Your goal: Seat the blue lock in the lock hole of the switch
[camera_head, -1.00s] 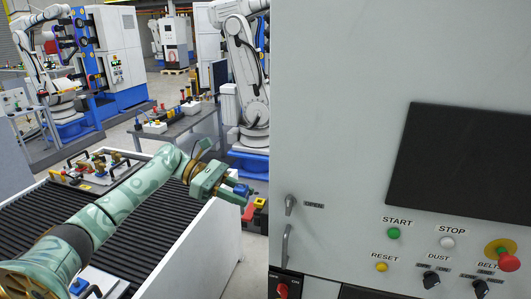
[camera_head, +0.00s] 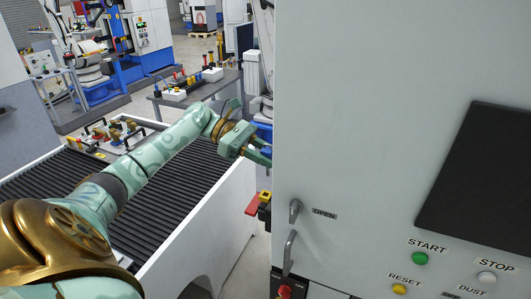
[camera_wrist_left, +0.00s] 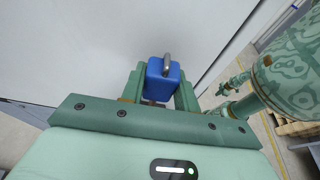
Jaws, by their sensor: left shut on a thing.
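The blue lock (camera_wrist_left: 158,84), a small block with a grey metal shackle, sits between the fingers of my left gripper (camera_wrist_left: 161,90) in the left wrist view. The fingers are shut on it, and the shackle points away from the palm towards a pale panel. A red switch (camera_head: 285,291) with ON and OFF marks is low on the cabinet front, cut by the lower picture edge. Its lock hole cannot be made out.
The grey cabinet (camera_head: 370,120) fills the right side, with a lever handle (camera_head: 294,211) by OPEN and a green START button (camera_head: 420,258). A ribbed conveyor (camera_head: 60,190) lies below my left arm. A red and yellow part (camera_head: 259,203) is beside the cabinet edge.

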